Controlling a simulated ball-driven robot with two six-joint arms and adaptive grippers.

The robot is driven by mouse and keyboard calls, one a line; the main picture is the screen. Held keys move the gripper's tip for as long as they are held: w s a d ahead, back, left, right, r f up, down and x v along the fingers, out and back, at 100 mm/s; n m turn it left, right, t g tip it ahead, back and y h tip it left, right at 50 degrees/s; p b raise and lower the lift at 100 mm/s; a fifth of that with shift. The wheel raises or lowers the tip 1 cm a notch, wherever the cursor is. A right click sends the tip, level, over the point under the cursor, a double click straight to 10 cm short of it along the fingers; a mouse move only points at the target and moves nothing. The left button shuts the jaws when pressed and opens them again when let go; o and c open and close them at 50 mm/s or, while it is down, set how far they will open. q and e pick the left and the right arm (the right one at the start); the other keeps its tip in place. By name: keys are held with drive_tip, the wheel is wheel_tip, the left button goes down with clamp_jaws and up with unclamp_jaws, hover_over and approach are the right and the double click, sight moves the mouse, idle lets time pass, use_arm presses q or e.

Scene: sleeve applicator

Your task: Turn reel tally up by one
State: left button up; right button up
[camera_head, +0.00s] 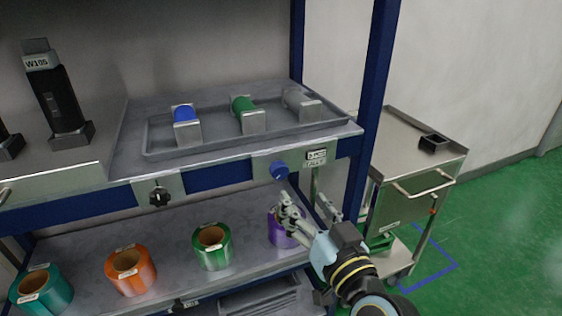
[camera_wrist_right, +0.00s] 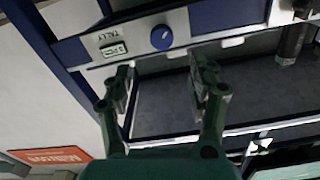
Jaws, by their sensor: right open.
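The reel tally is a small counter plate (camera_head: 315,159) on the shelf's front rail, with a round blue knob (camera_head: 279,170) to its left. In the right wrist view the blue knob (camera_wrist_right: 161,38) shows at the top, with the counter window and TALLY label (camera_wrist_right: 113,48) beside it, upside down. My right gripper (camera_head: 308,203) is open and empty, below and in front of the knob, apart from it. In the wrist view its two fingers (camera_wrist_right: 165,85) stand apart, with the knob beyond and between them. My left gripper is out of view.
A purple reel (camera_head: 277,232) stands on the lower shelf behind my right gripper, beside green (camera_head: 212,247), orange (camera_head: 130,270) and teal reels. A steel cart (camera_head: 415,160) stands right of the blue post (camera_head: 371,90).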

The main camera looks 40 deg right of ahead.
sight(281, 174)
drive_tip(key=x, duration=0.5)
drive_tip(key=p+x, duration=0.1)
drive_tip(key=x, duration=0.4)
drive_tip(key=shift+w+a, duration=0.15)
drive_tip(key=shift+w, duration=0.25)
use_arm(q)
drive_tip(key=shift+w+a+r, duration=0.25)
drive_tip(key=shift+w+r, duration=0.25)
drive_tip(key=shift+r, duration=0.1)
use_arm(e)
drive_tip(key=shift+c, duration=0.4)
drive_tip(key=c, duration=1.1)
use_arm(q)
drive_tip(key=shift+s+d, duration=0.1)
use_arm(e)
drive_tip(key=shift+o, duration=0.2)
drive_tip(key=shift+m, duration=0.3)
drive_tip(key=m, duration=0.3)
drive_tip(key=shift+m, duration=0.3)
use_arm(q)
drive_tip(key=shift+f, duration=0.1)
use_arm(e)
drive_tip(key=shift+f+m, duration=0.1)
drive_tip(key=shift+m, duration=2.1)
